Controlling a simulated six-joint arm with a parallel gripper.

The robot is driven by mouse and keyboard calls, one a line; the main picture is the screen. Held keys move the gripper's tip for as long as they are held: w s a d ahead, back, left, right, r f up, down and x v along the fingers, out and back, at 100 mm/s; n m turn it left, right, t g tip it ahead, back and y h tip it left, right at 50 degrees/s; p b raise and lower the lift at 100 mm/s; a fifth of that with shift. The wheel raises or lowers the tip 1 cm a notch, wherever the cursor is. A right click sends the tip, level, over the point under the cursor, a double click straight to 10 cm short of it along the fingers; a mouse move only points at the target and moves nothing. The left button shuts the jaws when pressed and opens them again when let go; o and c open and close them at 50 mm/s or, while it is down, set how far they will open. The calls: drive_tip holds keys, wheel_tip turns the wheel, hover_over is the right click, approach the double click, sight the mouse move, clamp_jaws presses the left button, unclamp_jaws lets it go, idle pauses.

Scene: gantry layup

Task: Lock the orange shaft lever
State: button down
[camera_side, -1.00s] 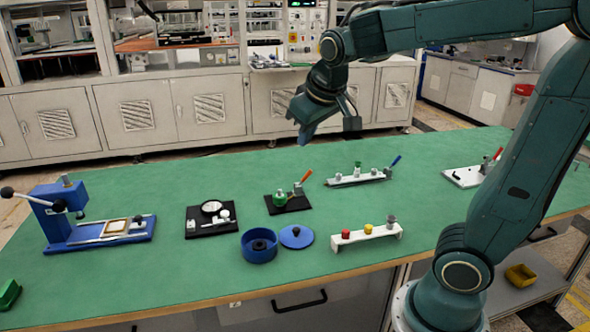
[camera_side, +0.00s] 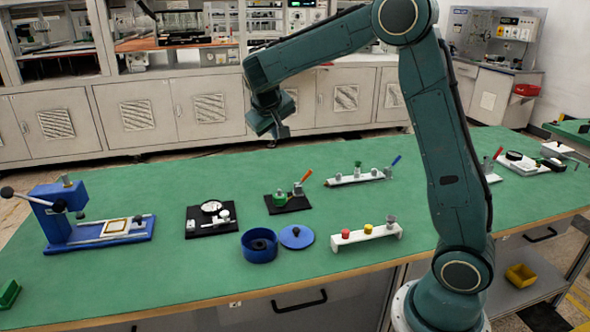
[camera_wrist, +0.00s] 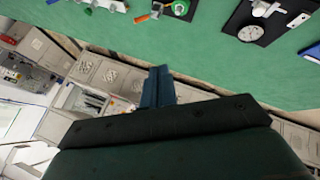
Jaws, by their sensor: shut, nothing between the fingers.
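The orange shaft lever (camera_side: 305,176) slants up and to the right from a small fixture with a green round part (camera_side: 280,197) on a black base plate (camera_side: 292,207), mid-table. In the wrist view the orange lever (camera_wrist: 142,18) shows at the top edge, beside the green part (camera_wrist: 180,7). My gripper (camera_side: 277,134) is above the table's far edge, behind and above the fixture and well apart from it. In the wrist view my gripper (camera_wrist: 158,88) has its fingers together, with nothing between them.
A blue-handled fixture (camera_side: 358,178) stands behind and right of the lever. A white stand with coloured knobs (camera_side: 366,237), a blue cup (camera_side: 259,247) and blue lid (camera_side: 296,237) are in front. A black plate with a round disc (camera_side: 210,220) is left. Green table lies bare between them.

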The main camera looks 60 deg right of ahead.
drive_tip(key=w+d+f+g+h, duration=0.2)
drive_tip(key=w+d+f, duration=0.1)
drive_tip(key=f, duration=0.3)
drive_tip(key=w+d+f+m+g+h, duration=0.1)
drive_tip(key=w+d+f+h, duration=0.1)
drive_tip(key=d+f, duration=0.4)
drive_tip(key=shift+w+f+g, duration=0.4)
drive_tip(key=shift+w+f, duration=0.25)
drive_tip(key=shift+f, duration=0.05)
drive_tip(key=shift+d, duration=0.15)
hover_over(307, 176)
drive_tip(key=w+a, duration=0.3)
drive_tip(key=w, duration=0.1)
wheel_tip(307, 176, down, 6)
drive_tip(key=shift+s+d+f, duration=0.25)
drive_tip(key=shift+s+f, duration=0.25)
drive_tip(key=shift+s, duration=0.15)
drive_tip(key=shift+s+d+f, duration=0.2)
drive_tip(key=shift+s+f, duration=0.25)
drive_tip(key=shift+s, duration=0.15)
